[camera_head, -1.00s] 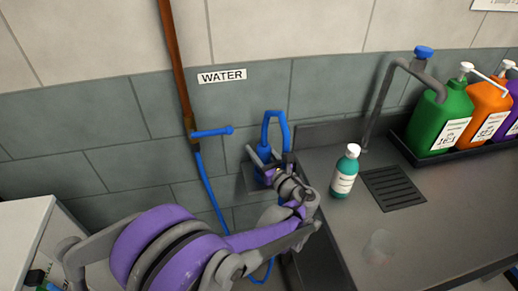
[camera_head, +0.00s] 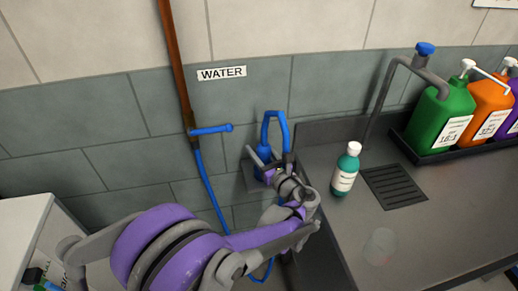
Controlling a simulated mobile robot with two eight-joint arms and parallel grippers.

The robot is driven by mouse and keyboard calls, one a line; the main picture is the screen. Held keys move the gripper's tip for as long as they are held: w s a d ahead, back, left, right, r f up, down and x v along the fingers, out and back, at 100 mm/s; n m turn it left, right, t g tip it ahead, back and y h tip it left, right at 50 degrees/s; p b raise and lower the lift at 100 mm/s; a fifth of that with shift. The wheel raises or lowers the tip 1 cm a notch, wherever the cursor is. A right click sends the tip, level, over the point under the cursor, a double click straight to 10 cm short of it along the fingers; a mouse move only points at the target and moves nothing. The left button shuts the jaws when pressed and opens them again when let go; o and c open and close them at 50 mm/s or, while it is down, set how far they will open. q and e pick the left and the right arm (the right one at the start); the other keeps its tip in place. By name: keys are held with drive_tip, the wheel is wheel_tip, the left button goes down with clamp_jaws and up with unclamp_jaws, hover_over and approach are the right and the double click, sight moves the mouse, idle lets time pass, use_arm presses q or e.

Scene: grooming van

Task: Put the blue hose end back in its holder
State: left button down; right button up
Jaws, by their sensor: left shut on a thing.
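The blue hose (camera_head: 208,180) runs down the wall from the blue tap (camera_head: 210,130) and arches up in a narrow loop beside the sink. The hose end (camera_head: 262,154) is the thicker blue part at the left leg of this loop. My left gripper (camera_head: 261,166) is shut on it, with a finger showing on its left side. The grey holder (camera_head: 250,181) is on the wall right behind and below the gripper. My wrist hides part of the holder and the lower hose end, so I cannot tell how the end sits in it. My right gripper is out of view.
A teal bottle (camera_head: 345,170) with a white cap stands on the grey sink counter (camera_head: 440,215), close to the right of my wrist. A grey spout (camera_head: 380,100) and several pump jugs, one green (camera_head: 438,118), stand farther right. A white cabinet (camera_head: 22,222) is at lower left.

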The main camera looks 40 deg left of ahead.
use_arm(q)
drive_tip(key=shift+f, duration=0.15)
drive_tip(key=shift+c, duration=1.1)
unclamp_jaws()
drive_tip(key=v, duration=1)
drive_tip(key=shift+s+d, duration=0.15)
drive_tip(key=shift+d, duration=0.2)
drive_tip(key=s+f+n+g+h+p, duration=0.3)
drive_tip(key=s+n+h+p, duration=0.3)
drive_tip(key=s+n+h, duration=0.4)
drive_tip(key=s+d+r+n+t+h+p, duration=0.1)
drive_tip(key=s+d+n+h+p, duration=0.3)
drive_tip(key=d+n, duration=0.7)
drive_tip(key=s+r+n+h, duration=0.1)
drive_tip(key=h, duration=0.1)
drive_tip(key=shift+s+t+h+p, duration=0.3)
drive_tip(key=shift+s+p, duration=0.1)
